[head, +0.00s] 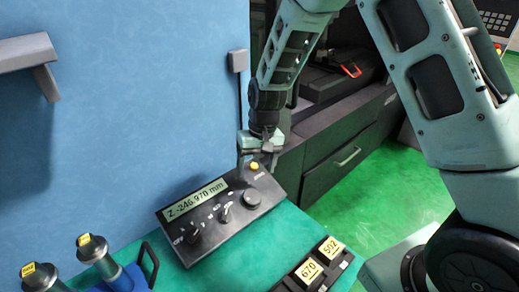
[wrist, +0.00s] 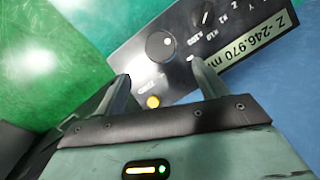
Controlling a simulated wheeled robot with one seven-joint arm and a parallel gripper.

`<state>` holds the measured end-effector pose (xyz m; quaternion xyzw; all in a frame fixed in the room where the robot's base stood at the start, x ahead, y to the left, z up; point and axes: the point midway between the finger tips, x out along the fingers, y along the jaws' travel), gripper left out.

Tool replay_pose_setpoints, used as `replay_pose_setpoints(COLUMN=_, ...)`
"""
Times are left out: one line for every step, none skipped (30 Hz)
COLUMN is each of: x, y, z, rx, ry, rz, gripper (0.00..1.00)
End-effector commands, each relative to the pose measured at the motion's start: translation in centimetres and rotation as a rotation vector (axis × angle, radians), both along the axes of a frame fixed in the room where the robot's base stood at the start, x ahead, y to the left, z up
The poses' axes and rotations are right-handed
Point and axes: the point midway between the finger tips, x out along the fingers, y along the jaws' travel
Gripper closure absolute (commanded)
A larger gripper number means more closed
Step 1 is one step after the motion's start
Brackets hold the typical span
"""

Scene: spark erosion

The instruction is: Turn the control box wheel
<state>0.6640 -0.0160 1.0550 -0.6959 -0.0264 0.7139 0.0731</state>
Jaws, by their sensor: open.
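The control box (head: 218,234) is a dark box with a lit display reading Z -246.970 mm, on a green surface against the blue wall. It also shows in the wrist view (wrist: 190,40). Its round wheel (head: 252,197) is at the right end of the panel, and in the wrist view the wheel (wrist: 159,46) lies ahead of the fingertips. A yellow button (head: 254,166) sits near the wheel, and in the wrist view it (wrist: 153,101) lies between the fingers. My gripper (head: 258,172) is open and empty above the box's right end; its fingers (wrist: 159,75) do not close on the wheel.
Number blocks marked 670 and 502 (head: 318,262) lie in a dark holder at the front. Metal cylinders with yellow tags (head: 100,262) stand at lower left. A dark cabinet (head: 345,150) is right of the box. A grey shelf (head: 28,52) juts from the blue wall.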

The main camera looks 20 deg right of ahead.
Motion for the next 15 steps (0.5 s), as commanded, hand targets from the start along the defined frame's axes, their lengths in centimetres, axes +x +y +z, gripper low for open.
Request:
replay_pose_setpoints(x=0.1, y=-0.1, z=1.1, rx=0.001, ry=-0.007, rz=0.000, gripper=0.28)
replay_pose_setpoints(x=0.1, y=-0.2, z=1.7, rx=0.001, ry=-0.007, rz=-0.001, gripper=0.28)
replay_pose_setpoints(x=0.2, y=-0.3, z=2.6, rx=0.002, ry=-0.007, rz=-0.001, gripper=0.28)
replay_pose_setpoints(x=0.2, y=-0.4, z=3.1, rx=0.002, ry=-0.006, rz=0.000, gripper=0.28)
replay_pose_setpoints(x=0.2, y=-0.5, z=3.7, rx=0.001, ry=-0.007, rz=0.001, gripper=0.28)
replay_pose_setpoints(x=0.1, y=-0.6, z=4.3, rx=0.001, ry=-0.005, rz=0.000, gripper=0.28)
replay_pose_setpoints(x=0.2, y=-0.7, z=4.8, rx=0.001, ry=-0.006, rz=-0.001, gripper=0.28)
replay_pose_setpoints(x=0.2, y=-0.7, z=5.2, rx=0.002, ry=-0.004, rz=-0.002, gripper=0.28)
replay_pose_setpoints(x=0.2, y=-0.8, z=5.7, rx=0.001, ry=-0.004, rz=-0.002, gripper=0.28)
replay_pose_setpoints(x=0.2, y=-0.8, z=6.0, rx=0.001, ry=-0.003, rz=-0.001, gripper=0.28)
replay_pose_setpoints(x=0.2, y=-0.9, z=6.3, rx=0.001, ry=-0.002, rz=0.000, gripper=0.28)
replay_pose_setpoints(x=0.1, y=-0.9, z=6.5, rx=0.000, ry=-0.002, rz=0.000, gripper=0.28)
replay_pose_setpoints(x=0.1, y=-0.9, z=6.7, rx=0.000, ry=-0.001, rz=0.000, gripper=0.28)
replay_pose_setpoints(x=0.1, y=-1.0, z=6.8, rx=0.000, ry=-0.001, rz=0.000, gripper=0.28)
replay_pose_setpoints(x=0.1, y=-1.0, z=6.9, rx=0.000, ry=0.000, rz=0.000, gripper=0.28)
